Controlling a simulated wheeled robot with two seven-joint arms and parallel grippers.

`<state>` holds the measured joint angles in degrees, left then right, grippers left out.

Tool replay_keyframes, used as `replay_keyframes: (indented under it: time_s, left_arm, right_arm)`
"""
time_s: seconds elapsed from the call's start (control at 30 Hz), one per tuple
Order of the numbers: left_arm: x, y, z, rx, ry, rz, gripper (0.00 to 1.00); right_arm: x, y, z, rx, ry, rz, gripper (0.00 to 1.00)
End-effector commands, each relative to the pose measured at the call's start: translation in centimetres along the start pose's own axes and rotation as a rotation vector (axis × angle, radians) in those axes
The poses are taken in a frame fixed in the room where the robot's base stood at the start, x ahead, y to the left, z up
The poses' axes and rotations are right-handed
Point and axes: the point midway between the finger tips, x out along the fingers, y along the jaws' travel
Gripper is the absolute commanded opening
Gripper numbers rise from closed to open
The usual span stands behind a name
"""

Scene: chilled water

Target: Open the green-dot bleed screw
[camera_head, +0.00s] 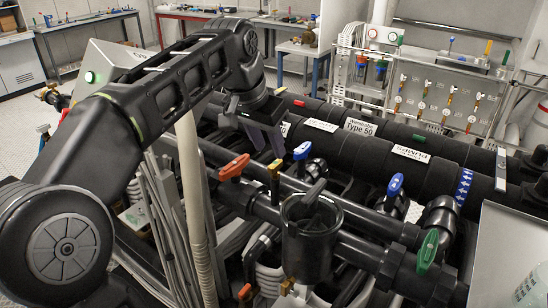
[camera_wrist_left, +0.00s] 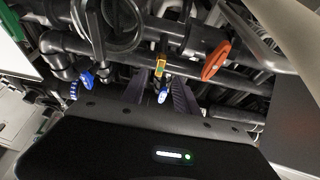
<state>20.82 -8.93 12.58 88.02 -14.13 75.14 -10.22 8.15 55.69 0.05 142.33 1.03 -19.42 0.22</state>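No green dot shows clearly on any screw in either view. A small yellow-topped brass fitting (camera_head: 274,168) stands on the pipe between the red valve handle (camera_head: 234,167) and the blue handle (camera_head: 302,150). In the left wrist view the yellow fitting (camera_wrist_left: 161,66) lies ahead of the fingers, with a blue handle (camera_wrist_left: 163,95) seen between them. My left gripper (camera_head: 272,143) is above these pipes, fingers apart and empty; its two dark fingers also show in the left wrist view (camera_wrist_left: 159,97). My right gripper is not in view.
Thick black labelled pipes (camera_head: 360,150) run behind. A brass fitting (camera_head: 287,286) hangs below the canister. Benches stand farther back.

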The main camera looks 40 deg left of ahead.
Motion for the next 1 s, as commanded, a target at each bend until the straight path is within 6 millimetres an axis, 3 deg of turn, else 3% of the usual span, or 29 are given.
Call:
replay_keyframes:
  time_s: [0.33, 0.7, 1.0]
  left_arm:
    - [4.9, 0.0, 0.0, 0.000, -0.002, 0.001, 0.36]
    - [5.6, 0.0, 0.0, 0.000, 0.000, 0.000, 0.36]
    - [5.5, 0.0, 0.0, 0.000, 0.000, 0.000, 0.11]
  right_arm:
    - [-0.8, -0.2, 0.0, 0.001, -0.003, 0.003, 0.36]
    - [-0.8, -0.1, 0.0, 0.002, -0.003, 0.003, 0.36]
    - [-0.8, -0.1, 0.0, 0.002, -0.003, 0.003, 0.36]
